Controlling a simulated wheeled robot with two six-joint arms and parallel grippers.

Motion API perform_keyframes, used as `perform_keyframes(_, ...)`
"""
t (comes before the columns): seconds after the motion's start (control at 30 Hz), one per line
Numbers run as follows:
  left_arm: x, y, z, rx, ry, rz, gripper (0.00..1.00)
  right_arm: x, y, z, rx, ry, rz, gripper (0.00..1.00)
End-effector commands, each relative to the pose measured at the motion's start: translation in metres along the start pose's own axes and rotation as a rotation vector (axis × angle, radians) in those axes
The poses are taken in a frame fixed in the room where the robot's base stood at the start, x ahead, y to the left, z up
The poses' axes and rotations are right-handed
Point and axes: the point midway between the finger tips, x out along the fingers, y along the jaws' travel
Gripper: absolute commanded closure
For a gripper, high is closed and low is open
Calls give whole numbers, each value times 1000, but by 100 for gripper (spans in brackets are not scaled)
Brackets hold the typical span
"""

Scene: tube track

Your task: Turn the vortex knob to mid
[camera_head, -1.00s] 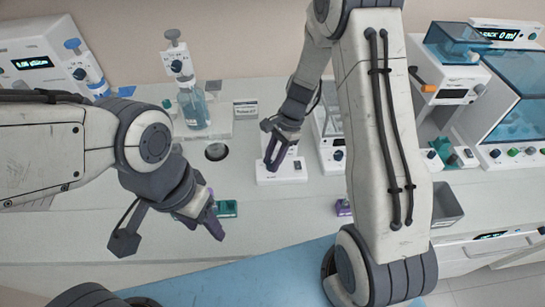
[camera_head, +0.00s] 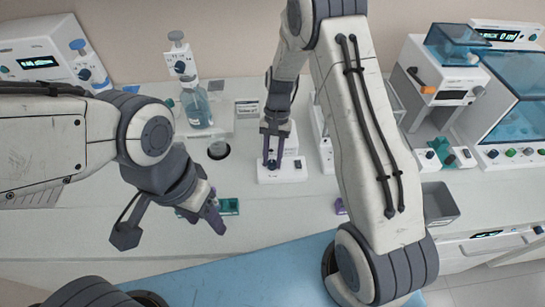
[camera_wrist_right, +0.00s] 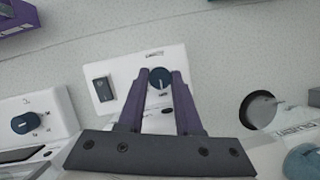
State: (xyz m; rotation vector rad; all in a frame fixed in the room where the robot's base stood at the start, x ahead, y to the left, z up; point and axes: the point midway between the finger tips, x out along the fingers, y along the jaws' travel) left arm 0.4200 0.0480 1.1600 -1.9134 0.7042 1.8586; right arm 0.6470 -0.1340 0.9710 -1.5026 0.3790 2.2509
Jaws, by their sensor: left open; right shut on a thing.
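The vortex device is a low white box (camera_head: 287,174) on the bench, also in the right wrist view (camera_wrist_right: 114,96). Its dark blue round knob (camera_wrist_right: 160,79) has a white pointer line and faces up. In the wrist view that line points roughly toward my gripper's base. My right gripper (camera_head: 272,164) is above the box, its two purple fingers (camera_wrist_right: 160,93) shut on opposite sides of the knob. A black rocker switch (camera_wrist_right: 103,90) sits beside the knob. The small print is too blurred to read. My left gripper (camera_head: 217,219) is open and empty, low over the front of the bench.
A round dark hole (camera_head: 218,150) and a bottle of blue liquid (camera_head: 196,107) are left of the box. A green rack (camera_head: 229,206) lies by my left gripper. Another white device with a knob (camera_wrist_right: 24,123) stands close by. A grey bin (camera_head: 439,203) is at right.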

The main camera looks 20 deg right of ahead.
Motion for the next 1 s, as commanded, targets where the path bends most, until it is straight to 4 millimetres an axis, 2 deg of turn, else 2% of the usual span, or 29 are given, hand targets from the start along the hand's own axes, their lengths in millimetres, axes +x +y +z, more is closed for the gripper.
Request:
perform_keyframes(0.57,-1,0,0,0,0,0,45,-1,-1,0,-30,1,12,100)
perform_keyframes(0.6,-1,0,0,0,0,0,45,-1,-1,0,-30,1,11,59)
perform_keyframes(0.63,-1,0,0,0,0,0,45,-1,-1,0,-30,1,11,54)
perform_keyframes(1.0,1,0,0,0,0,0,45,-4,-1,-1,-30,3,10,54)
